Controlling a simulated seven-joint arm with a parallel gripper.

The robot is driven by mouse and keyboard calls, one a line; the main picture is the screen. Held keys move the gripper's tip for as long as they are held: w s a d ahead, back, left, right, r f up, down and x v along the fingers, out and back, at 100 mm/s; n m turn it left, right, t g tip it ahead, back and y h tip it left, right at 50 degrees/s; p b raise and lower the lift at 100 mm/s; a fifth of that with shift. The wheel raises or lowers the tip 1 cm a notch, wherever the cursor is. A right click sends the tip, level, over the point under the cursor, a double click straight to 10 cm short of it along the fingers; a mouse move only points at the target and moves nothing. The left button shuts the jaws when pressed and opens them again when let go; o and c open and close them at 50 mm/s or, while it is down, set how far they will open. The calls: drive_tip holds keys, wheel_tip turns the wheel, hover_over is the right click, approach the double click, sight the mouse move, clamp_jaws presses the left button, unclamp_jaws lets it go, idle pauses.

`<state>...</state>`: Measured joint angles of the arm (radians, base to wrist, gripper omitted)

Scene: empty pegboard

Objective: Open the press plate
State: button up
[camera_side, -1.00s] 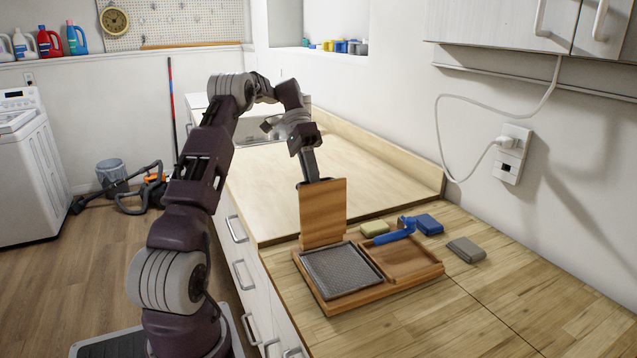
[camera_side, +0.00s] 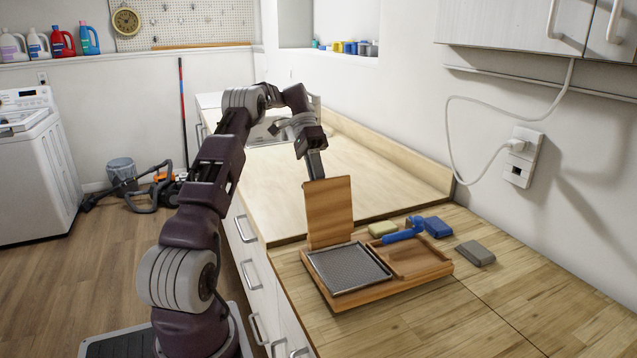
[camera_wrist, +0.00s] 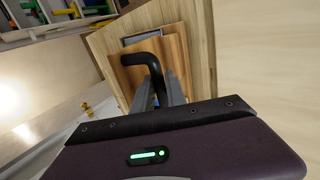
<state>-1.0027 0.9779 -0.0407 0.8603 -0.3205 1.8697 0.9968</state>
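The press plate (camera_side: 329,213) is a flat wooden board standing nearly upright at the back-left edge of a wooden tray (camera_side: 350,299). A grey textured pad (camera_side: 347,267) lies uncovered in the tray's left half. My gripper (camera_side: 311,180) is at the plate's top edge, on its far side. In the wrist view the plate (camera_wrist: 178,48) carries a black bent handle (camera_wrist: 148,60). My gripper's fingers (camera_wrist: 162,92) are close around the handle's near part and look shut on it. The exact contact is partly hidden.
A yellowish block (camera_side: 382,229), a blue block (camera_side: 438,227) and a grey block (camera_side: 475,253) lie beside the tray. A wall stands at the right.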

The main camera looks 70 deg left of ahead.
drive_tip(key=o, duration=0.4)
drive_tip(key=shift+a+f, duration=0.15)
drive_tip(key=shift+f, duration=0.1)
drive_tip(key=shift+r, duration=0.1)
